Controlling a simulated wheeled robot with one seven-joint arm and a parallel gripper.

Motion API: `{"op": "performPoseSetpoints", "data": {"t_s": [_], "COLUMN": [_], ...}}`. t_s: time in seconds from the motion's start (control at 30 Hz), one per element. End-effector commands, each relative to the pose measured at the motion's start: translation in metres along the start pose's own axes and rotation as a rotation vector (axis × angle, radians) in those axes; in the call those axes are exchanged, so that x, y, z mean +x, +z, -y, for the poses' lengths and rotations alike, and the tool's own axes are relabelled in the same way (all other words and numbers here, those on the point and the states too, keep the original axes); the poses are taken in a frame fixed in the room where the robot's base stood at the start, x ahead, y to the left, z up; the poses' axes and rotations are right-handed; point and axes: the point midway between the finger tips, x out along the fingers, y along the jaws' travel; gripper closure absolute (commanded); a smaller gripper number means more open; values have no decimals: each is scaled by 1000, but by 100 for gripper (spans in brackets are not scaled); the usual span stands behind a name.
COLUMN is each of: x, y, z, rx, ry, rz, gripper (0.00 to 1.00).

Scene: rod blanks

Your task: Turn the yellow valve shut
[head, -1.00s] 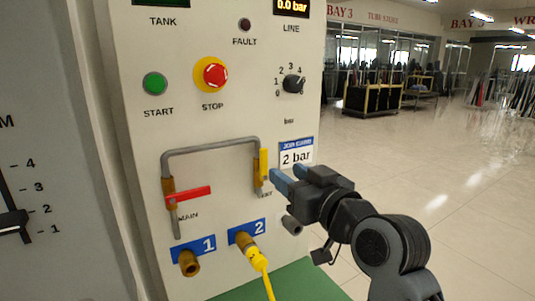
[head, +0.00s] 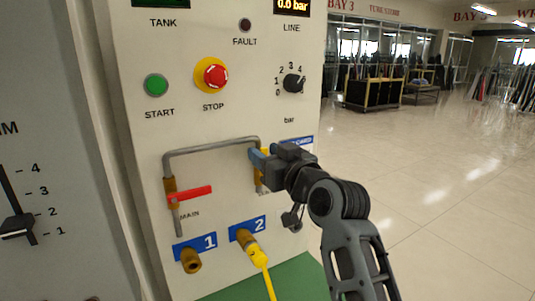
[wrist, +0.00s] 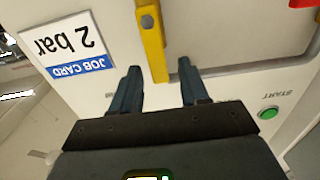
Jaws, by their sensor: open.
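The yellow valve handle (wrist: 152,40) stands upright, in line with the vertical right leg of the grey pipe. In the head view my gripper covers most of it, and a bit of yellow (head: 264,152) shows between the fingers. My gripper (head: 263,154) is open in front of the panel at this valve. In the wrist view the handle's end lies between the two blue fingertips (wrist: 158,70), with a gap on either side. I cannot tell how deep the fingers reach around it.
The red MAIN valve handle (head: 190,193) lies crosswise on the pipe's left leg. A red stop button (head: 215,76), green start button (head: 156,85) and black dial (head: 293,83) are above. A yellow hose (head: 259,257) hangs from outlet 2. The job card (wrist: 75,45) reads 2 bar.

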Motion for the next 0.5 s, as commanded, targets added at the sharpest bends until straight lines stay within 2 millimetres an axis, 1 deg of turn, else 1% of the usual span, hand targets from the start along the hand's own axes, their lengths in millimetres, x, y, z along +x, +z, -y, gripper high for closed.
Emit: {"op": "performPoseSetpoints", "data": {"t_s": [0.07,0.5], "x": [0,0], "y": [0,0], "z": [0,0], "rx": [0,0], "ry": [0,0], "rz": [0,0], "gripper": [55,96]}}
